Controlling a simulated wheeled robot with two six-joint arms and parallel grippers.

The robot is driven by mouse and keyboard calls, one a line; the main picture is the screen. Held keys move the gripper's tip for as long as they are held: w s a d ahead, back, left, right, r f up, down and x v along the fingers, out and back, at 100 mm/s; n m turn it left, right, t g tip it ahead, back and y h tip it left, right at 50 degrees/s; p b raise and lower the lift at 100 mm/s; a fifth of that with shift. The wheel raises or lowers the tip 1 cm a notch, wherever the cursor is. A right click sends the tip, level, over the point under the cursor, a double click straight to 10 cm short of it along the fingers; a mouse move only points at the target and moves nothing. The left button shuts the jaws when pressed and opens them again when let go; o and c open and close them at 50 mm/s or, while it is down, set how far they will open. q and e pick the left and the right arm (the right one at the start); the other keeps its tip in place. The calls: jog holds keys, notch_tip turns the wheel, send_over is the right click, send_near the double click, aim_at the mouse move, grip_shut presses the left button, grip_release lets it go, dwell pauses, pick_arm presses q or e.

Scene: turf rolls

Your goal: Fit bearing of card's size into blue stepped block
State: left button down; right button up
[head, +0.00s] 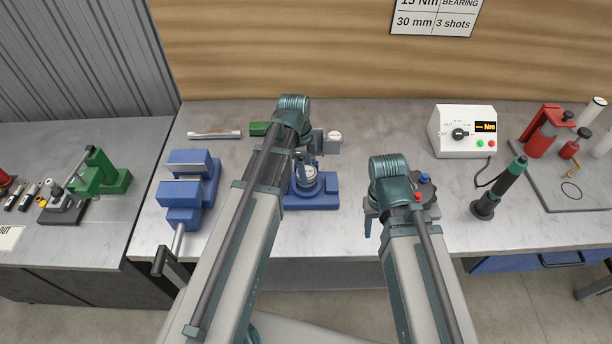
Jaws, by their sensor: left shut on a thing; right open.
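The blue stepped block (325,193) stands on the bench in the middle of the head view. My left gripper (303,162) is directly above it, pointing down and shut on a round grey piece that looks like the bearing (312,181). The piece is at the block's top; I cannot tell whether it is seated, as my gripper and arm hide part of it. My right gripper (372,222) is open, low over the bench to the right of the block, largely hidden by its own wrist. The card (434,17) on the wall reads 15 Nm, bearing, 30 mm, 3 shots.
A blue vise (184,190) stands left, a green press (101,177) farther left. A round dark piece with red and blue knobs (428,187) is beside my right wrist.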

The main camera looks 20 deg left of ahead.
pick_arm(q)
jog(key=shift+f+b, duration=1.45)
jog(key=shift+f, duration=0.35)
pick_arm(e)
jog(key=shift+f, duration=1.75)
pick_arm(q)
jog(key=shift+f, duration=0.2)
pick_arm(e)
jog(key=shift+f, duration=0.2)
pick_arm(q)
grip_release()
jog(key=shift+r, duration=0.1)
pick_arm(e)
jog(key=shift+r, duration=0.1)
pick_arm(q)
jog(key=shift+r, duration=0.1)
pick_arm(e)
jog(key=shift+r, duration=0.1)
